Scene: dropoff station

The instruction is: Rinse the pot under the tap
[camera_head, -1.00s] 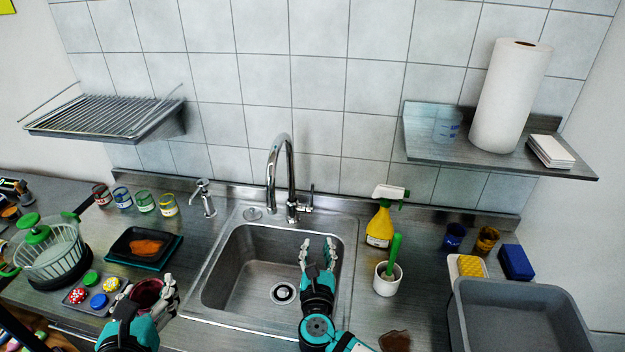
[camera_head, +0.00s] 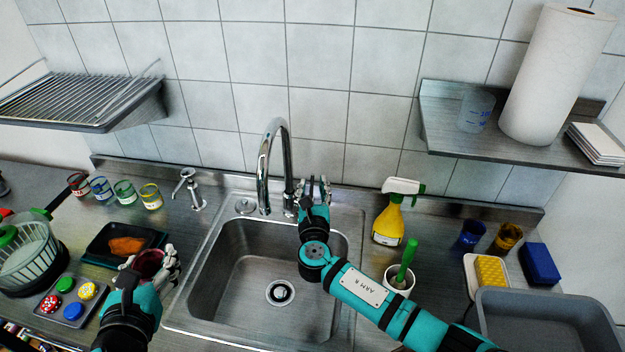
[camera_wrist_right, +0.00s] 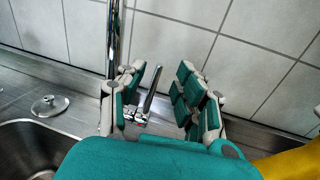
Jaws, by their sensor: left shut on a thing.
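The dark red pot (camera_head: 148,261) is at the left of the sink, in the fingers of my left gripper (camera_head: 153,266), which is shut on it. The gripper hides part of the pot. The chrome tap (camera_head: 264,165) arches over the back of the sink (camera_head: 245,292). My right gripper (camera_head: 315,186) is open beside the tap at the sink's back rim. In the right wrist view, the tap's lever (camera_wrist_right: 149,90) shows between the two sets of open fingers (camera_wrist_right: 160,98), which do not close on it.
A yellow spray bottle (camera_head: 388,222) and a white cup with a green-handled brush (camera_head: 400,279) stand right of the sink. A soap dispenser (camera_head: 190,188) stands behind left. A grey tub (camera_head: 545,305) is at the right. The sink basin is empty.

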